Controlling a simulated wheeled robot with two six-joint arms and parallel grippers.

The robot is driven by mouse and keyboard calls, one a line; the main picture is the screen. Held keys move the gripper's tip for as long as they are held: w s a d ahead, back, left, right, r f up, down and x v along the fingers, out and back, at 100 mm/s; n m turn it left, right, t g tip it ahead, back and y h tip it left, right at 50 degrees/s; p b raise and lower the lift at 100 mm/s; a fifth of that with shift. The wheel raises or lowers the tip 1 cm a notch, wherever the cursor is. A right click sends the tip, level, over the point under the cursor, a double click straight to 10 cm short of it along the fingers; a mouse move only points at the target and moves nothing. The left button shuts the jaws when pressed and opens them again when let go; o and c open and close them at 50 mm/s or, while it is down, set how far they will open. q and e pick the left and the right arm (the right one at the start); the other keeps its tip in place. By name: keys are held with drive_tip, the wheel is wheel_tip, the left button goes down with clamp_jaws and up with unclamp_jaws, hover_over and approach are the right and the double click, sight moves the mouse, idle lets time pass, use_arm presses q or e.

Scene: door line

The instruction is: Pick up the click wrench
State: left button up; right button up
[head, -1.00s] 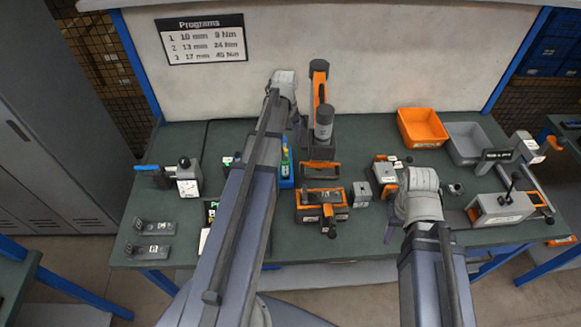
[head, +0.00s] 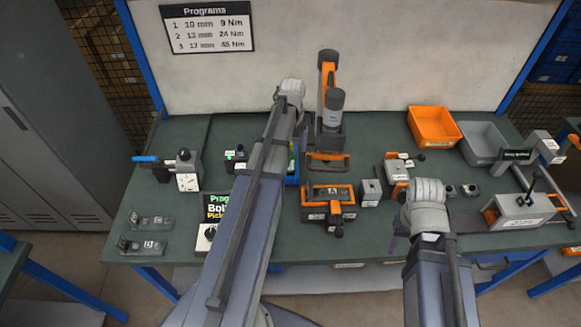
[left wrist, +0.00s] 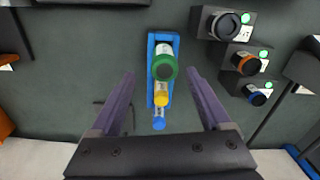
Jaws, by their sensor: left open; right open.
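No tool is labelled clearly as the click wrench. A blue-handled tool (head: 147,158) lies beside the dial box at the bench's left. A long dark bar tool (head: 541,186) is at the far right.
The dial box (head: 188,178) stands at left. An orange-and-grey upright tool (head: 329,95) stands behind an orange fixture (head: 328,203). An orange bin (head: 434,126) and a grey bin (head: 482,141) are at the back right. Three lit holders, one being an orange-ringed holder (left wrist: 246,62), flank the blue tray.

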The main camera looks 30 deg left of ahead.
sight(290, 166)
use_arm(q)
drive_tip(key=shift+s+a+f+b, duration=0.1)
drive_tip(key=shift+s+f+b, duration=0.1)
drive_tip(key=shift+f+b, duration=1.35)
drive_tip(key=shift+s+f+b, duration=0.15)
drive_tip(key=shift+f+b, duration=1.2)
drive_tip(key=shift+f, duration=0.4)
drive_tip(key=shift+r, duration=0.1)
clamp_jaws()
